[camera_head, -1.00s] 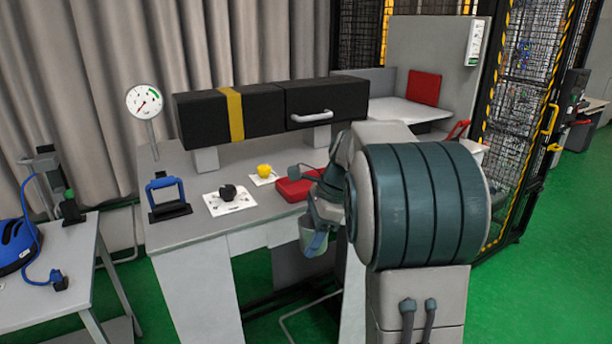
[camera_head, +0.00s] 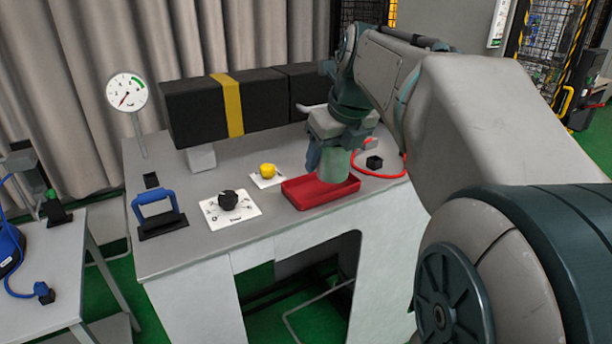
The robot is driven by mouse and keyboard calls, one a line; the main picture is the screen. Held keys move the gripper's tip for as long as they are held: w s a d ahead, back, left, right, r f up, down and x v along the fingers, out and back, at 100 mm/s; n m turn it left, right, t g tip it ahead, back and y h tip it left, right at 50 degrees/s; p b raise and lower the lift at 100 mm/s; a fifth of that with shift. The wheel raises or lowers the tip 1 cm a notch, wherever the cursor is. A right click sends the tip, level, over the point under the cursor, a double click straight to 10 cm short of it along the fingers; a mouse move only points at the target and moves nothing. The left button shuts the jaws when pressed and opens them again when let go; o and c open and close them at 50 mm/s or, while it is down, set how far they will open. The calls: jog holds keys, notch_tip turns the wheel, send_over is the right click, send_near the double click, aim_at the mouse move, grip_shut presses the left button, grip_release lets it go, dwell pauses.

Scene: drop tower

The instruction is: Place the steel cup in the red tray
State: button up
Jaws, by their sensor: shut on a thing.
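The steel cup (camera_head: 334,167) is a grey-green cylinder held upright under my gripper (camera_head: 328,150). My gripper is shut on it, with a finger showing at the cup's left side. The cup is over the right part of the red tray (camera_head: 305,197), a shallow open tray near the front edge of the grey table. The cup hides part of the tray's back side. I cannot tell whether the cup's bottom touches the tray floor.
A yellow knob (camera_head: 268,171), a black dial knob (camera_head: 229,199) and a blue handle (camera_head: 154,205) are left of the tray. A long black box (camera_head: 200,110) with a yellow band stands behind. A red cable (camera_head: 383,176) and black block (camera_head: 374,162) are to the right.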

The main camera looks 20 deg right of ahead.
jog(key=w+f, duration=0.2)
jog(key=w, duration=0.1)
jog(key=w+d+f+p, duration=0.1)
jog(key=w+f, duration=0.1)
jog(key=w, duration=0.2)
jog(key=w+d+f, duration=0.1)
jog(key=w+f, duration=0.1)
jog(key=w, duration=0.1)
jog(key=shift+w+d+f+p, duration=0.25)
jog(key=shift+w+f+p, duration=0.1)
jog(key=shift+f, duration=1.95)
jog(key=shift+f, duration=0.15)
jog(key=o, duration=1.1)
